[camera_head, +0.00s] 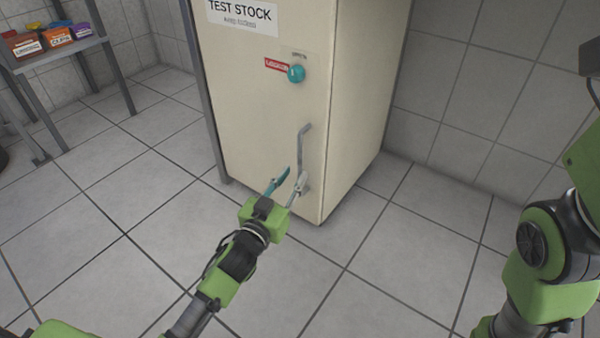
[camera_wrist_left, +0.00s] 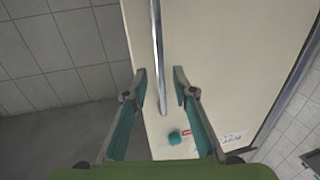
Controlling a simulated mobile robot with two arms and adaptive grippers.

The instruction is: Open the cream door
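The cream door (camera_head: 250,120) is the front of a tall cream cabinet and looks closed. A grey vertical bar handle (camera_head: 304,145) stands on its right part. It also shows in the left wrist view (camera_wrist_left: 158,45), running down from the top edge. A teal round knob (camera_head: 296,74) sits above the handle, beside a red label. My left gripper (camera_head: 292,180) is at the handle's lower part. In the left wrist view its fingers (camera_wrist_left: 160,76) are spread on either side of the bar, with gaps visible. My right arm shows at the right, but its gripper cannot be made out.
A metal shelf (camera_head: 60,55) with several small coloured bins stands at the left. A grey upright post (camera_head: 200,85) runs along the cabinet's left edge. The tiled floor (camera_head: 130,230) before the door is clear. A tiled wall (camera_head: 480,75) is behind and right.

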